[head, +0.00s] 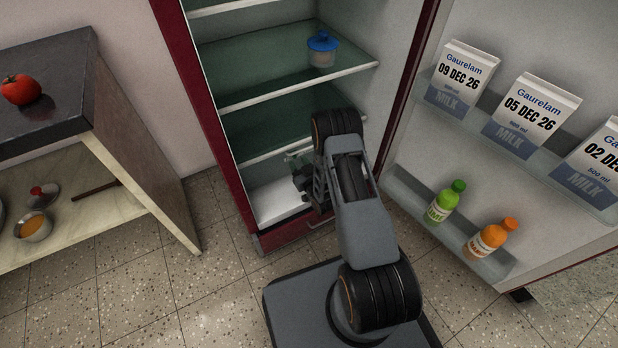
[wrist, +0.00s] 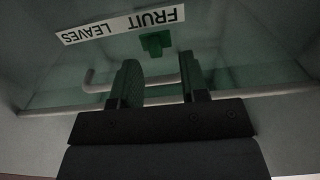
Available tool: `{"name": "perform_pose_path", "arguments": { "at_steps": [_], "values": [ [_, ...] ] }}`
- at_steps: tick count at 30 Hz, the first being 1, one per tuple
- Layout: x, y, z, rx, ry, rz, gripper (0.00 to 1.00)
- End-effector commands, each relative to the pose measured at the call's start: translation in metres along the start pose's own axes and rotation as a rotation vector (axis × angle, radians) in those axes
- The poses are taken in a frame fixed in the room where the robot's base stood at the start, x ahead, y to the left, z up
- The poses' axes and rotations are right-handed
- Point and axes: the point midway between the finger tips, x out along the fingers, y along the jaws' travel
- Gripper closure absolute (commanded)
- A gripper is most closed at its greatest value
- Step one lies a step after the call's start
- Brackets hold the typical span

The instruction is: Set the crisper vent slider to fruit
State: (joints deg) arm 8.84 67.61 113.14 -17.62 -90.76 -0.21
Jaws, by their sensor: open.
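The vent slider's green knob (wrist: 155,42) shows in the wrist view, beside a white label (wrist: 120,25) that reads upside down as FRUIT and LEAVES. The knob sits by the FRUIT word, at the right of the label. My gripper (wrist: 160,72) is open, with its two dark fingers apart and nothing between them. The knob is just beyond the fingertips, roughly in line with the gap; I cannot tell any contact. In the head view my gripper (head: 300,176) is low inside the fridge, and my arm hides much of the crisper area.
A pale bar (wrist: 100,86) runs behind the fingers. A blue-lidded tub (head: 322,50) stands on a glass shelf (head: 265,70) above. The open fridge door at right holds milk cartons (head: 530,108) and bottles (head: 445,202). A counter (head: 45,85) stands at left.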

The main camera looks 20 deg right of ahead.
Motion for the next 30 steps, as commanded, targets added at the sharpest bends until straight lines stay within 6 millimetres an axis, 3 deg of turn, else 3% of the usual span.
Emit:
{"name": "perform_pose_path", "arguments": {
  "at_steps": [6, 15, 21, 30],
  "values": [
    [-0.048, 0.001, -0.002, 0.002, -0.006, 0.002, 0.60],
    [-0.094, 0.000, -0.001, 0.001, -0.004, 0.000, 0.60],
    [-0.107, 0.000, 0.000, 0.001, -0.003, -0.001, 0.60],
    [-0.109, 0.000, 0.000, 0.000, -0.002, -0.001, 0.60]
  ]
}}
